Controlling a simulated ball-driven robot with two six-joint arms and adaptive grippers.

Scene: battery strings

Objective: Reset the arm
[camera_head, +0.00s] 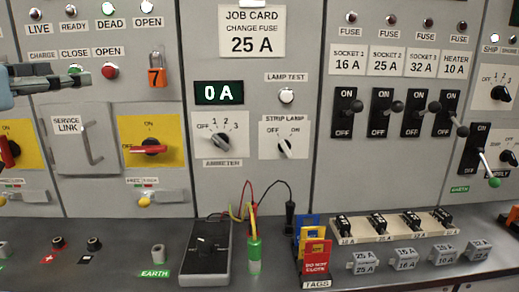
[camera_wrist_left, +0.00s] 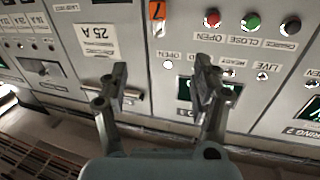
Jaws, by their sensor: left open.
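My left gripper (camera_head: 45,80) reaches in from the left edge of the head view, in front of the upper left panel near the CLOSE and OPEN buttons. In the left wrist view its two fingers (camera_wrist_left: 160,78) stand apart with nothing between them. They point toward the grey panel (camera_wrist_left: 150,50), which appears upside down there. I cannot tell the exact gap between fingertips and panel. My right gripper shows in neither view.
Panel switches include yellow-plated rotary handles (camera_head: 152,147) and black toggle levers (camera_head: 382,112). The bench front is partly clear.

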